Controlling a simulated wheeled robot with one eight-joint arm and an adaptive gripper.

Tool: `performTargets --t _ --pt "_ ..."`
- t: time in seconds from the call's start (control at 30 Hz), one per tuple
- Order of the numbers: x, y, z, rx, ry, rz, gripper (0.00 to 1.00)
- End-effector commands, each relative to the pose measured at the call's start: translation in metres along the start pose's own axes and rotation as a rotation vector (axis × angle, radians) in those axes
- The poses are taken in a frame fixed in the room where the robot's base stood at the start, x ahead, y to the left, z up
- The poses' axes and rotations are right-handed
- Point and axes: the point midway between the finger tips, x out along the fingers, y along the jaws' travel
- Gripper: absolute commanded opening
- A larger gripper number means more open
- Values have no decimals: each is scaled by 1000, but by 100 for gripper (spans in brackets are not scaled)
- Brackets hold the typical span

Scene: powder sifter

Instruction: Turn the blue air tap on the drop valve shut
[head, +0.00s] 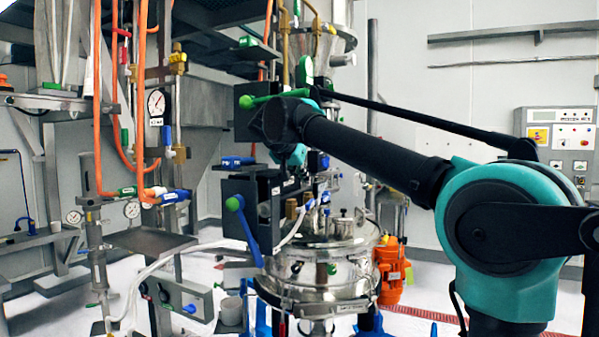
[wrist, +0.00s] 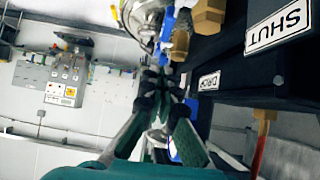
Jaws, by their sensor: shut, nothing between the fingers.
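The drop valve's black box (head: 235,190) stands left of the steel vessel in the head view. In the wrist view its dark face (wrist: 275,75) carries a SHUT label (wrist: 280,25) and a smaller label. A blue piece (wrist: 167,25), which looks like the air tap, shows beside brass fittings (wrist: 207,22). My gripper (wrist: 163,78) is shut and empty, its fingertips just below that blue piece in the picture; I cannot tell whether they touch it. In the head view my arm's end is beside the box, and the fingertips cannot be made out. The tap's angle is unclear.
A blue lever with a green ball (head: 246,228) hangs on the box's front left. The steel vessel (head: 325,262) stands close on the right. Orange hoses (head: 97,100) and pipework fill the left. A control panel (head: 560,137) is on the far right wall.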

Motion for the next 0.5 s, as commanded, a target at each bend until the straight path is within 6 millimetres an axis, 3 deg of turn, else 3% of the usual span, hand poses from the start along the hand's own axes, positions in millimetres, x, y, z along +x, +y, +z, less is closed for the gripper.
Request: performTargets --t 0.17,0.5 --pt "35 1 0 2 -1 2 0" --pt "59 0 27 1 0 0 0"
